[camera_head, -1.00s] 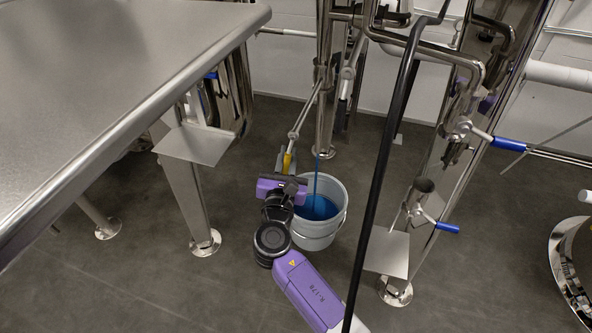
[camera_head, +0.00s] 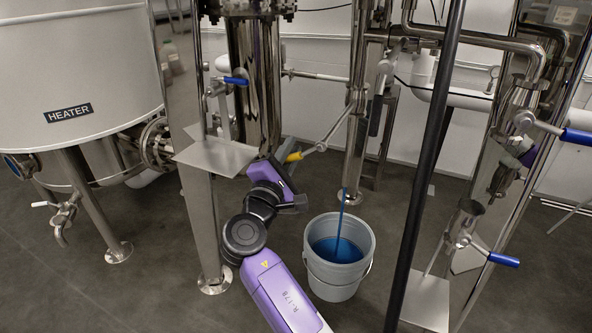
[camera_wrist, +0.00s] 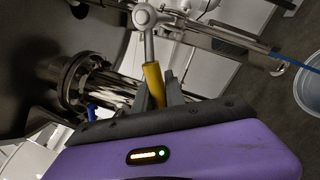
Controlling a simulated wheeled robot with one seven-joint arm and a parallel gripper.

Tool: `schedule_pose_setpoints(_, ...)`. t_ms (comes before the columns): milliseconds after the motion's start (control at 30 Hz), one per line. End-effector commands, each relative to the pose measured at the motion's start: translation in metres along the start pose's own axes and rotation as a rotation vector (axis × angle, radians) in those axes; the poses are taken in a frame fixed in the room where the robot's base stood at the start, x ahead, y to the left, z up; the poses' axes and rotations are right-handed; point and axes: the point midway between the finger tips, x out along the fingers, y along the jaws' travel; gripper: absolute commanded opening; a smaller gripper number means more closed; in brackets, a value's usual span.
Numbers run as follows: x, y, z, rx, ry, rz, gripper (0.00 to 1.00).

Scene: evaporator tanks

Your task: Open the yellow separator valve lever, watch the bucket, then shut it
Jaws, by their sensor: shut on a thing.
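The yellow valve lever (camera_head: 295,157) sits left of the bucket in the head view, on a metal joint and rod. In the wrist view the yellow lever (camera_wrist: 153,85) stands between the fingers. My gripper (camera_wrist: 162,95) is shut on it; the gripper also shows in the head view (camera_head: 286,166), where its fingers are partly hidden. The grey bucket (camera_head: 337,275) stands on the floor to the right of my arm. A thin stream of blue liquid (camera_head: 341,212) falls into it, and blue liquid (camera_head: 338,250) lies inside. The bucket's edge shows in the wrist view (camera_wrist: 306,90).
A black pole (camera_head: 425,170) crosses the head view in front. Blue-handled valves (camera_head: 503,259) are at right, with another blue handle (camera_head: 236,81) at upper left. A flat metal plate (camera_head: 217,157) and the heater tank (camera_head: 70,75) stand left. Open floor lies around the bucket.

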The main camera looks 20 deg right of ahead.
Motion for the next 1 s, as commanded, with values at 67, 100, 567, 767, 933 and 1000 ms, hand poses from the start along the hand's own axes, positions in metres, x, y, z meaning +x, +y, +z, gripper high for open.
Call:
schedule_pose_setpoints(67, 0.0, 0.005, -0.002, 0.075, -0.014, 0.005, 0.0)
schedule_pose_setpoints(100, 0.001, 0.008, -0.001, 0.111, -0.021, 0.004, 0.0)
schedule_pose_setpoints(567, 0.005, 0.033, 0.009, 0.419, -0.081, 0.003, 0.0)
schedule_pose_setpoints(767, 0.006, 0.038, 0.012, 0.478, -0.094, 0.002, 0.0)
schedule_pose_setpoints(933, 0.007, 0.04, 0.013, 0.498, -0.098, 0.003, 0.0)
schedule_pose_setpoints(1000, 0.007, 0.04, 0.013, 0.5, -0.098, 0.003, 0.0)
